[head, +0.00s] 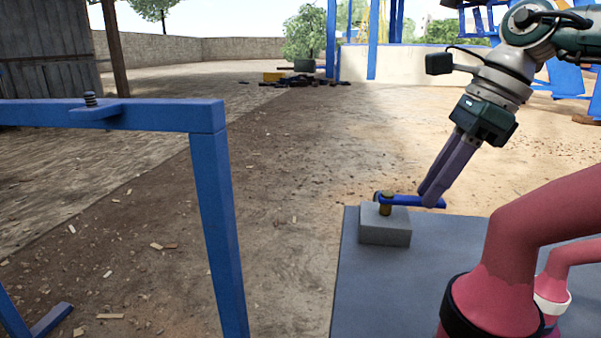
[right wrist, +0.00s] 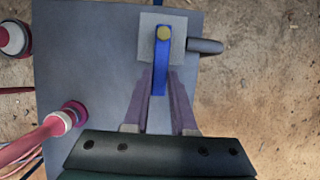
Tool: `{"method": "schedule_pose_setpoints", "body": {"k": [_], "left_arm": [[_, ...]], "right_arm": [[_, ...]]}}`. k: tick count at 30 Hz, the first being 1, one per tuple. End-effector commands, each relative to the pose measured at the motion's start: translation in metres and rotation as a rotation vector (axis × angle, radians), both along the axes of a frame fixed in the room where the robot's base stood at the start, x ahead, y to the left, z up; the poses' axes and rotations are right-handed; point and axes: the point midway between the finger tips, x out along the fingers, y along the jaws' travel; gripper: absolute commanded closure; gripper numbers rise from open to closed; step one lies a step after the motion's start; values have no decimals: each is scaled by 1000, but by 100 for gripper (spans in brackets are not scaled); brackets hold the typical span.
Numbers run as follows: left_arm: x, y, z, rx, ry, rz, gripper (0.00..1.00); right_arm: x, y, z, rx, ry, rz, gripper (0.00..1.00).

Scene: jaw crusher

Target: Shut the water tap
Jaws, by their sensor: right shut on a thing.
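The water tap has a blue lever handle (head: 408,200) on a brass stem (head: 385,208), which rises from a grey block (head: 384,229). The lever lies flat and points to the right in the head view. My right gripper (head: 431,196) reaches down from the upper right, with its purple fingers at the lever's free end. In the right wrist view the blue lever (right wrist: 161,75) runs from the brass stem (right wrist: 164,33) down between the two fingers, and the gripper is shut on it. The lever's far end is partly hidden by the fingers in the head view. My left gripper is not in view.
The block stands on a grey-blue plate (head: 372,285). Thick red pipes (head: 520,240) rise at the right, near the gripper. A short grey pipe (right wrist: 206,46) sticks out from the block. A blue frame (head: 213,190) stands at the left, with open dirt ground beyond.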

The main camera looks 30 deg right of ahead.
Motion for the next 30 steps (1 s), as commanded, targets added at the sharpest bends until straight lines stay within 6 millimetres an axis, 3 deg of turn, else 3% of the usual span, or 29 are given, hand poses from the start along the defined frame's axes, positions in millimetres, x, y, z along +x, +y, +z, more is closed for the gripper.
{"method": "schedule_pose_setpoints", "body": {"k": [13,14,21,30], "left_arm": [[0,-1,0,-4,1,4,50],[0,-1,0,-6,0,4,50],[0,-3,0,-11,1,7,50],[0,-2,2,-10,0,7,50]], "right_arm": [[-1,-2,-1,-2,0,8,100],[-1,-2,-1,-2,0,8,74],[-1,-1,0,-1,0,7,46],[-2,-2,3,-1,0,6,45]]}}
